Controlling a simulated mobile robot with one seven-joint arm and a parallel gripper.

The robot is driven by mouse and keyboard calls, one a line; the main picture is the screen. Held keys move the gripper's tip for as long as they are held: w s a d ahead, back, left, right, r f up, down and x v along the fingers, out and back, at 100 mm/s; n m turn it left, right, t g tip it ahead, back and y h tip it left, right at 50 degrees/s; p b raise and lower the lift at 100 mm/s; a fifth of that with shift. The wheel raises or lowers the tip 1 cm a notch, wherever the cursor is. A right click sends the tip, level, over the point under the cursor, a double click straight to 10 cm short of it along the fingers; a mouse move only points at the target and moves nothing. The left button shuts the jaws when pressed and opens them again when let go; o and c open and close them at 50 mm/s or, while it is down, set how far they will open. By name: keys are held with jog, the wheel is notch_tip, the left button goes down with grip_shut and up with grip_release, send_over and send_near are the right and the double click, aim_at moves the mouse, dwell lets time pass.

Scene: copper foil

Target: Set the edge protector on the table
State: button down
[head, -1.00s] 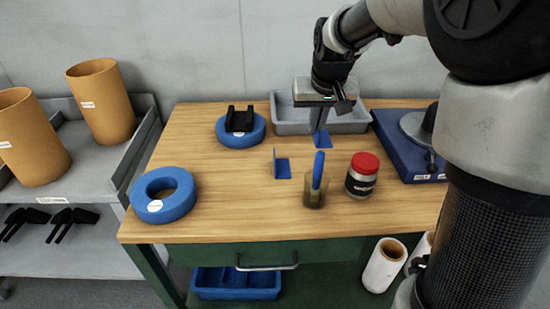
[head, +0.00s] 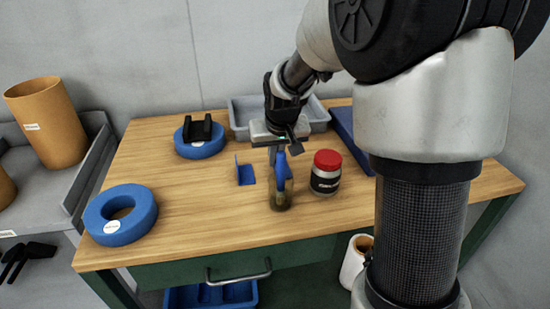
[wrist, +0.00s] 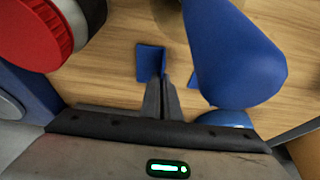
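My gripper (head: 276,152) points down over the middle of the table (head: 190,225), behind the jar with the blue-handled tool. In the wrist view its fingers (wrist: 162,95) are nearly together, shut on a blue edge protector (wrist: 150,62) that shows at their tips. In the head view the tool's blue handle hides most of this piece, and I cannot tell whether it touches the table. A second blue angled piece (head: 245,175) stands on the table to the left of the gripper.
The blue-handled tool (wrist: 235,50) rises close beside the fingers from its jar (head: 280,201). A red-lidded jar (head: 326,181) stands to the right. A blue ring (head: 120,232), another ring with a black holder (head: 200,150) and a grey tray (head: 243,104) surround the work area.

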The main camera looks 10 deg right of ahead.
jog(key=c, duration=2)
grip_release()
jog(key=shift+f, duration=0.1)
jog(key=shift+r, duration=0.4)
jog(key=p+v, duration=0.3)
jog(key=v, duration=0.8)
jog(key=shift+t, duration=0.5)
jog(key=s+r, duration=0.1)
jog(key=s, duration=0.6)
jog(key=s+r, duration=0.1)
jog(key=s, duration=0.7)
jog(key=s+d+r, duration=0.1)
jog(key=s+r, duration=0.1)
jog(key=s, duration=0.5)
jog(key=shift+s, duration=0.35)
jog(key=shift+r, duration=0.1)
